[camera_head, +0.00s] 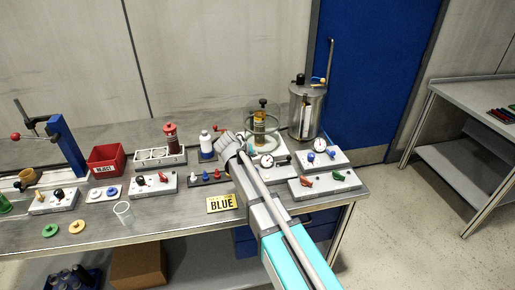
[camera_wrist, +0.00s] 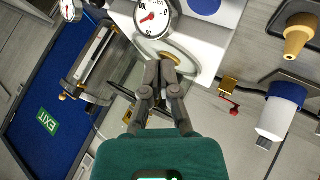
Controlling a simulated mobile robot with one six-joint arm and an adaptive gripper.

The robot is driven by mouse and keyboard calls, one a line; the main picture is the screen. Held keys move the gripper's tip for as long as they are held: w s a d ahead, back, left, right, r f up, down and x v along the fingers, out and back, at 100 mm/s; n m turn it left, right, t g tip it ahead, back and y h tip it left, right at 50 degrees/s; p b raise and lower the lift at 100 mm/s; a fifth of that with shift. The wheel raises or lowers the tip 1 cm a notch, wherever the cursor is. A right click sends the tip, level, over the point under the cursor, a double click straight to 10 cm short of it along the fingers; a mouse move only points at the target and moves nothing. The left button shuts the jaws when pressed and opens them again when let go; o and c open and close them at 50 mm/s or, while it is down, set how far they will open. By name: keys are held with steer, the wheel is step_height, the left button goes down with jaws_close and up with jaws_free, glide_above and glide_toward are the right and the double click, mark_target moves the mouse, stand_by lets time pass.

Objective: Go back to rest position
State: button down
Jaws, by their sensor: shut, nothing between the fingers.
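My arm reaches over the workbench in the head view, and its end hides my gripper there. In the wrist view my gripper (camera_wrist: 160,72) is shut and empty, its fingertips close together. The fingers appear in front of a white device with a round gauge (camera_wrist: 152,17); whether they touch it cannot be told. The metal drum (camera_head: 304,112) with its upright lever stands at the back right of the bench, beyond the arm's end.
The steel bench (camera_head: 150,225) holds several white panels with knobs, a red reject bin (camera_head: 106,160), a white bottle (camera_head: 206,145) and a yellow BLUE sign (camera_head: 221,203). A blue door (camera_head: 375,70) is behind. A second table (camera_head: 480,95) stands right, with open floor between.

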steer(key=s+d+f+g, duration=0.1)
steer(key=s+d, duration=0.2)
steer(key=d, duration=0.1)
steer(key=s+d+f+m+g, duration=0.1)
steer(key=s+d, duration=0.3)
steer(key=d, duration=0.1)
steer(key=s+d+f+g+y, duration=0.1)
steer(key=s+d+g, duration=0.1)
steer(key=d, duration=0.3)
steer(key=shift+s+d+f+m, duration=0.15)
steer(key=shift+s+f, duration=0.05)
steer(key=shift+s, duration=0.2)
steer(key=shift+s+d+f+m, duration=0.1)
steer(key=shift+s+f+m, duration=0.05)
steer(key=shift+s, duration=0.2)
steer(key=s+d+f+g+y, duration=0.1)
steer(key=s+d+g+y, duration=0.1)
steer(key=s+d, duration=0.2)
steer(key=s+d+f+m+g+y, duration=0.1)
steer(key=s+d, duration=0.4)
steer(key=s, duration=0.6)
steer(key=shift+g+y, duration=0.4)
